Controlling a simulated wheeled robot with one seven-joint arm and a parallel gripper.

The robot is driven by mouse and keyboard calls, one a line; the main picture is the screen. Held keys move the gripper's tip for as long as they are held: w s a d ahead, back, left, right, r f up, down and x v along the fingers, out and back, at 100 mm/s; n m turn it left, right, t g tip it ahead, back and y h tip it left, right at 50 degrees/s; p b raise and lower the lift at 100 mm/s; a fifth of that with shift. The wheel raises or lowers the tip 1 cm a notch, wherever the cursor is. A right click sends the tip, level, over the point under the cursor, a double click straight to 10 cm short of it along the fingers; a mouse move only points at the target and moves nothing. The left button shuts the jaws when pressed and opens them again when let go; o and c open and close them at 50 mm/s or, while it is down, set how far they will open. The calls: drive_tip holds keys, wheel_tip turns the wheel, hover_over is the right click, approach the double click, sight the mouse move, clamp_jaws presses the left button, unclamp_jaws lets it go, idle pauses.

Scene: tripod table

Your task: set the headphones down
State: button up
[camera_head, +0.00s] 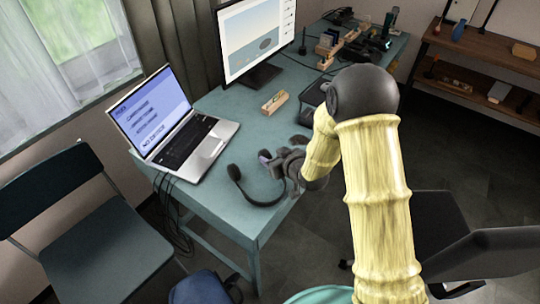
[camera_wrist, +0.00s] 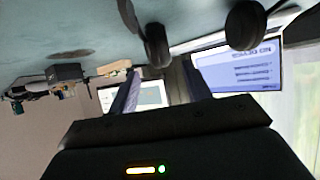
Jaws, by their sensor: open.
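The black headphones (camera_head: 258,198) are at the front part of the blue-green table (camera_head: 262,150), to the right of the laptop. They appear to rest on the tabletop. My gripper (camera_head: 272,163) is right beside them, low over the table, and hides part of the band and one ear cup. In the wrist view, which is upside down, the headphones' ear cups (camera_wrist: 155,45) show just past the fingertips. Whether a finger still touches the headphones cannot be told.
The open laptop (camera_head: 178,130) stands left of the headphones. A monitor (camera_head: 257,42) and a small wooden block (camera_head: 274,102) are behind. A dark chair (camera_head: 70,225) stands at the left. The table's front edge is close to the headphones.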

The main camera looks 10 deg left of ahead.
drive_tip(key=v, duration=0.9)
drive_tip(key=shift+s+d, duration=0.15)
drive_tip(key=shift+s, duration=0.05)
drive_tip(key=s+d+r+m+g+h, duration=0.1)
drive_tip(key=s+d+m+h, duration=0.15)
drive_tip(key=d, duration=0.45)
drive_tip(key=s+d+r+m+h, duration=0.15)
drive_tip(key=d+h, duration=0.25)
drive_tip(key=d, duration=0.4)
drive_tip(key=s+d+r+m+g+h, duration=0.2)
drive_tip(key=s+d+r+m+g, duration=0.1)
drive_tip(key=s+d, duration=0.4)
drive_tip(key=s+m+g, duration=0.1)
drive_tip(key=s+m, duration=0.1)
drive_tip(key=s, duration=0.1)
drive_tip(key=shift+s+g, duration=0.35)
drive_tip(key=shift+g, duration=0.05)
drive_tip(key=shift+c, duration=0.2)
